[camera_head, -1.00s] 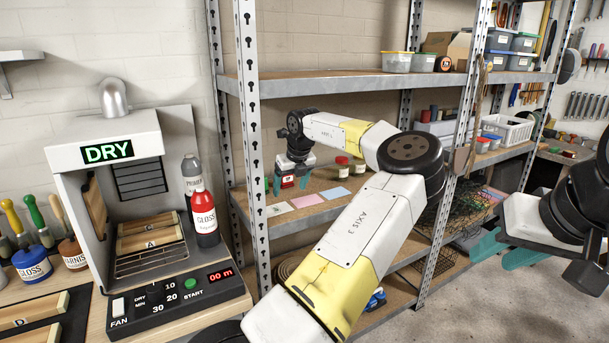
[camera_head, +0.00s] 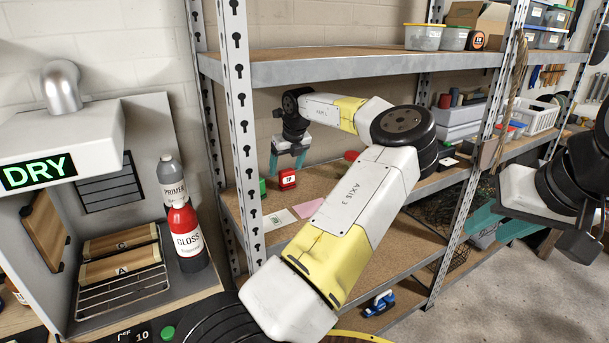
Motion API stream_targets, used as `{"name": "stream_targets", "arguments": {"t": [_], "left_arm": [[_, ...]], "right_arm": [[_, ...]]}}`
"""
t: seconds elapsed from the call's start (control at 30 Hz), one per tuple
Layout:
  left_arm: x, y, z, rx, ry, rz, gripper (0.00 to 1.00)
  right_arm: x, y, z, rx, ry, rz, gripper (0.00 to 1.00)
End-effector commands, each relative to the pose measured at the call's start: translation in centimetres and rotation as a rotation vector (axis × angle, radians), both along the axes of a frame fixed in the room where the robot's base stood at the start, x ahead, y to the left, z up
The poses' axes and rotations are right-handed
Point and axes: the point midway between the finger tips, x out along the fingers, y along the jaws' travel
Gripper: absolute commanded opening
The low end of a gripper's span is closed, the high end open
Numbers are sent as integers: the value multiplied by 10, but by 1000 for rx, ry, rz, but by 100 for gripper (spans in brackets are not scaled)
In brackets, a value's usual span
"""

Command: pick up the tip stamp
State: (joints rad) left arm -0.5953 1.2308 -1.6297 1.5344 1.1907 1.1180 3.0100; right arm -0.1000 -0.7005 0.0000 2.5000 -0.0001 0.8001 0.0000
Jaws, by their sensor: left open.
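A small red stamp (camera_head: 287,180) with a white label stands on the middle shelf (camera_head: 232,204); its lettering is too small to read surely. My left gripper (camera_head: 287,160) points down above the red stamp. Its teal fingers are spread, with nothing between them, and the tips look higher than the stamp's top. My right gripper (camera_head: 503,226) is at the right, in front of the shelving, with its teal fingers apart and nothing seen between them.
A pale card (camera_head: 278,219) and a pink card (camera_head: 308,210) lie in front of the stamp. A perforated post (camera_head: 243,125) stands close left of my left gripper; the upper shelf (camera_head: 370,68) is above. The dryer (camera_head: 60,150) and bottles (camera_head: 184,235) are at left.

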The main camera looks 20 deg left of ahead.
Motion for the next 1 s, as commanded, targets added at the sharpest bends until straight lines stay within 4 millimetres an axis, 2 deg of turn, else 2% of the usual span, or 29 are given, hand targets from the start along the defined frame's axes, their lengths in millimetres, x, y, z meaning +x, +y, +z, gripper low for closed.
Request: {"name": "stream_targets", "arguments": {"t": [0.17, 0.43, 0.7, 1.0], "left_arm": [[5, 4, -14, 1, 1, 0, 76], [18, 12, -50, 0, 0, 1, 76], [20, 13, -55, 0, -1, 0, 76], [19, 13, -55, 1, -1, 0, 17]], "right_arm": [[0, 0, 0, 0, 0, 0, 36], [0, 0, 0, 0, 0, 0, 36], [0, 0, 0, 0, 0, 0, 36], [0, 0, 0, 0, 0, 0, 36]]}}
